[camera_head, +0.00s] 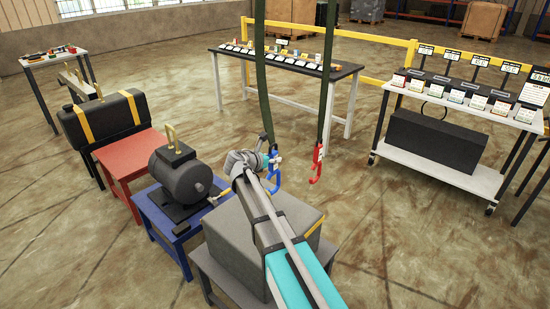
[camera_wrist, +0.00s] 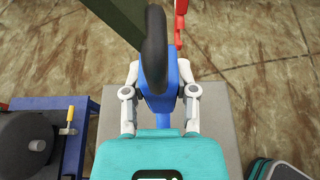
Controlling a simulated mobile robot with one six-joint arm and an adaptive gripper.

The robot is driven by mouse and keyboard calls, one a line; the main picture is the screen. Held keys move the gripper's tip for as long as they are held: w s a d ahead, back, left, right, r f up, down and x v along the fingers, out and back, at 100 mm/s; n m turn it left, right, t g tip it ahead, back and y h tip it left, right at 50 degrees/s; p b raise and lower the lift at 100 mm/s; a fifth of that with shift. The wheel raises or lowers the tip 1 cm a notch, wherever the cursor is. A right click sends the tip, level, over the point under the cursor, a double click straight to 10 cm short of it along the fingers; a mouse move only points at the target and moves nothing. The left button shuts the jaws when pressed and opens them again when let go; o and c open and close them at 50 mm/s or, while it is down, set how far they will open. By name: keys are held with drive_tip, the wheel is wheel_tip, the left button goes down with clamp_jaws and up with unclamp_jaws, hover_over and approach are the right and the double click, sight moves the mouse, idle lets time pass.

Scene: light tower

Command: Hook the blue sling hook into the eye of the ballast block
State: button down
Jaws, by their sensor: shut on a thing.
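The blue sling hook (camera_head: 274,178) hangs from a dark green strap (camera_head: 262,70). My gripper (camera_head: 271,160) is shut on its upper part. In the wrist view, the blue hook (camera_wrist: 172,82) sits between the two pale fingers of my gripper (camera_wrist: 160,88), with a dark curved link above it. The large grey block (camera_head: 235,245), probably the ballast block, stands on a grey table below my arm, with a yellow stripe at its right. The hook is above the block's far side, apart from it. The block's eye is hidden, probably behind my arm.
A red hook (camera_head: 317,165) hangs on a second strap just right of the blue one. A dark motor (camera_head: 185,180) with a yellow eye stands on a blue table at left. A black tank (camera_head: 105,118) stands beyond.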

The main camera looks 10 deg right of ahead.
drive_tip(key=s+a, duration=0.3)
drive_tip(key=a, duration=0.1)
drive_tip(key=shift+s+a, duration=0.3)
drive_tip(key=shift+a, duration=0.1)
idle(0.9)
drive_tip(key=shift+s+a, duration=0.1)
drive_tip(key=shift+f+b, duration=0.75)
drive_tip(key=shift+b, duration=0.05)
idle(0.8)
drive_tip(key=shift+c, duration=1.6)
unclamp_jaws()
